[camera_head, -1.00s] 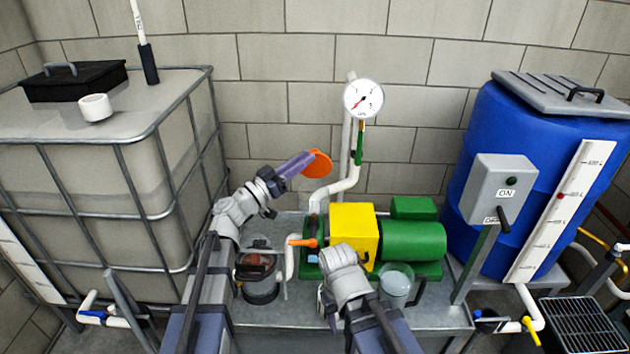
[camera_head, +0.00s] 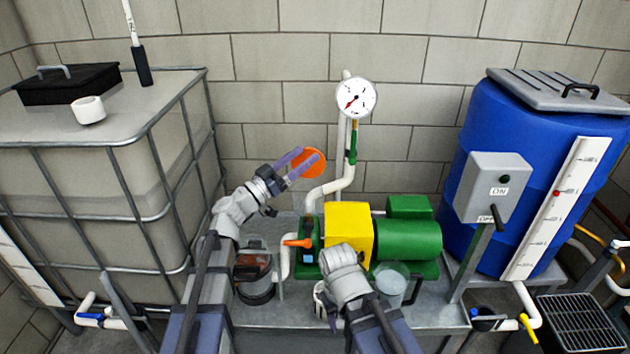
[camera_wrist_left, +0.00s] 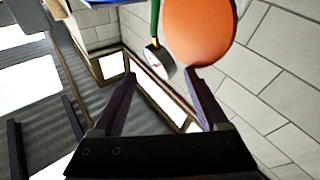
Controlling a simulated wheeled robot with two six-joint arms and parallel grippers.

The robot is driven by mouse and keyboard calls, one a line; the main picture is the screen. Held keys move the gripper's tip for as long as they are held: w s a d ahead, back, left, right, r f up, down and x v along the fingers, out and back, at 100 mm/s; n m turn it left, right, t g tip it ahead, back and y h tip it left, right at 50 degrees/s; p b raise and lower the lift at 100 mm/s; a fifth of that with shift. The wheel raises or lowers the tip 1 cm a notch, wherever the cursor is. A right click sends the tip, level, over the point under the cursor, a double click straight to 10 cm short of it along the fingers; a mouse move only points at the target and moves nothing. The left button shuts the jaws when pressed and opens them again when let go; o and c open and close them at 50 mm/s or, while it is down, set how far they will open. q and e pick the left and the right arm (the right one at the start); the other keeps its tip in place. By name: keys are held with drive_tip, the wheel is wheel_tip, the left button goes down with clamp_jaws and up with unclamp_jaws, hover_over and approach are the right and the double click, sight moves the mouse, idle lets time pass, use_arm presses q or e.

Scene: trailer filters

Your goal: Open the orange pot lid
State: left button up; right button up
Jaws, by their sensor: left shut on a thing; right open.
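The orange pot lid (camera_head: 312,162) is a round disc in the air in front of the block wall, up and right of the pot. My left gripper (camera_head: 297,165) is at it, shut on the lid, with its fingers showing apart. In the left wrist view the lid (camera_wrist_left: 198,32) lies beyond the fingertips, nearest the right finger; the contact is unclear. The pot (camera_head: 255,289) stands uncovered on the metal bench, with brownish contents. My right gripper (camera_head: 324,302) is low in front of the pump; it is open, its fingers mostly hidden.
A green and yellow pump (camera_head: 347,228) with an orange handle (camera_head: 297,242) stands right of the pot. A pressure gauge (camera_head: 356,98) on a pipe is right of the lid. A caged tank (camera_head: 90,180) stands left, a blue barrel (camera_head: 490,140) right.

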use_arm(q)
drive_tip(key=a+r+p, duration=0.4)
drive_tip(key=a+p, duration=0.1)
drive_tip(key=a, duration=0.1)
drive_tip(key=shift+w+r, duration=0.2)
drive_tip(key=shift+r, duration=0.15)
idle(0.5)
drive_tip(key=b+v, duration=0.2)
drive_tip(key=v, duration=0.5)
drive_tip(key=shift+s+a, duration=0.2)
drive_tip(key=shift+a, duration=0.15)
drive_tip(key=shift+c, duration=0.3)
